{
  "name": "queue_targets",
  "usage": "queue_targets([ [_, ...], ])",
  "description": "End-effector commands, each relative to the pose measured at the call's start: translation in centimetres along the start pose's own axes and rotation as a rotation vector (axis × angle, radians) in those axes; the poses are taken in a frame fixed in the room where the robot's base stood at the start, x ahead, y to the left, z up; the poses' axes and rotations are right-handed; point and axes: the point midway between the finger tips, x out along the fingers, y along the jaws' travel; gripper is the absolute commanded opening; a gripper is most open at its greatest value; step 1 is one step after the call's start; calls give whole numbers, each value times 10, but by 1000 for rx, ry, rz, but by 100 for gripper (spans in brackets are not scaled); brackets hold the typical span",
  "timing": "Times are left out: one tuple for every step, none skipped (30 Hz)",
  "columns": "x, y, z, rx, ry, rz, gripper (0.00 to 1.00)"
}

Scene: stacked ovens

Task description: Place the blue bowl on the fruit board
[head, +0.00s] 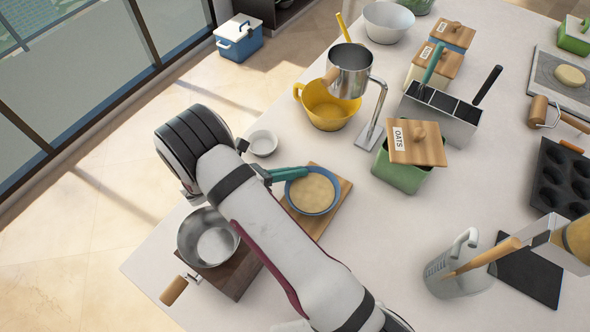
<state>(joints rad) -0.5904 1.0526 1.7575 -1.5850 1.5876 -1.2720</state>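A blue-rimmed round bowl (311,192) with a flat beige filling or inner face shows near the middle. It is over a light wooden board (339,188); whether it rests on the board or is held just above it I cannot tell. No fruit shows on this board, and my arm covers its left part. My gripper (287,174) shows as a dark end with a teal piece reaching the bowl's upper left rim. My arm link hides the rest of it, so its opening cannot be seen.
A steel pot (208,237) on a dark wooden block and a small white bowl (263,142) flank my arm. The counter right of the board is clear up to a glass jug (458,270).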

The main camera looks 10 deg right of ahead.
Motion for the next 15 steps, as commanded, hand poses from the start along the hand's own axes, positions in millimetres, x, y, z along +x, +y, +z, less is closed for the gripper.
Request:
queue_targets([
  [1,0,-1,-1,0,-1,0],
  [1,1,-2,-1,0,-1,0],
  [1,1,-2,-1,0,0,8],
  [1,1,-2,-1,0,0,13],
  [1,1,-2,-1,0,0,19],
  [1,1,-2,-1,0,0,26],
  [1,1,-2,-1,0,0,31],
  [1,1,-2,-1,0,0,34],
  [1,1,-2,-1,0,0,34],
  [1,1,-2,-1,0,0,34],
  [1,1,-2,0,0,0,34],
  [1,1,-2,0,0,0,34],
  [1,1,-2,0,0,0,34],
  [1,1,-2,0,0,0,34],
  [1,1,-2,0,0,0,34],
])
